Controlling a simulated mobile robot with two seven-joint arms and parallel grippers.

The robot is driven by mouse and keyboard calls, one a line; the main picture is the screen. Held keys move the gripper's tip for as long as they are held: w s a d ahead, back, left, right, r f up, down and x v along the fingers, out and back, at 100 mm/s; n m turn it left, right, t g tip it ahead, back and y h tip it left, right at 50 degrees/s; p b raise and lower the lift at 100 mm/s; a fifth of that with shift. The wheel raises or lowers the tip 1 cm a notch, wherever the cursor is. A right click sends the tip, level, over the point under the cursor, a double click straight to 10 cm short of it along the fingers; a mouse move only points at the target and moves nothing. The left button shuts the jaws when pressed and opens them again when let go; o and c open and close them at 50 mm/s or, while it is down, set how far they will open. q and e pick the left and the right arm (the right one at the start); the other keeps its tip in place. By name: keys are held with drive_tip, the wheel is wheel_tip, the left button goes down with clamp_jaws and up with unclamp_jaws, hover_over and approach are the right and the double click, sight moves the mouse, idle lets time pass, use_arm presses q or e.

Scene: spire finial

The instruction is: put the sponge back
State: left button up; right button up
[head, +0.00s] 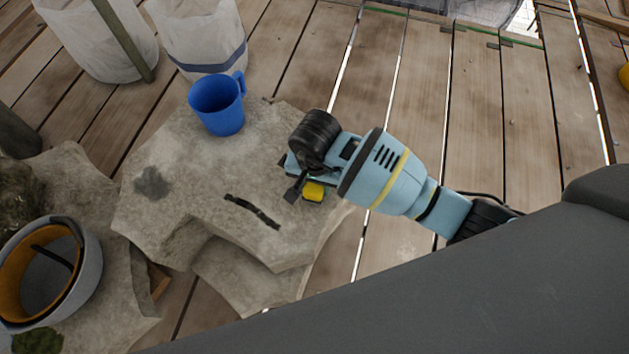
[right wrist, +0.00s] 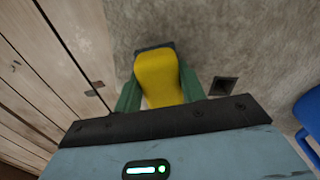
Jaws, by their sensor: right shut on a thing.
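The yellow sponge (head: 313,192) shows beside my right gripper (head: 301,187), over the right part of the pale stone block (head: 190,225). In the right wrist view the sponge (right wrist: 158,78) sits between the two green fingers of my right gripper (right wrist: 157,92), which is shut on it. A dark edge shows at the sponge's far end. I cannot tell whether the sponge touches the stone or hangs just above it. My left gripper is not in view.
A blue mug (head: 218,105) stands on the stone's back edge. A black strap (head: 252,211) lies on the stone. A grey bucket with an orange inside (head: 85,285) stands at the left. White sacks (head: 203,35) stand behind on the plank floor (head: 480,120).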

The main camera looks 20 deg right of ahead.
drive_tip(key=shift+f, duration=0.15)
drive_tip(key=o, duration=1.1)
wheel_tip(320, 180, up, 12)
drive_tip(key=p, duration=0.4)
drive_tip(key=shift+r, duration=0.2)
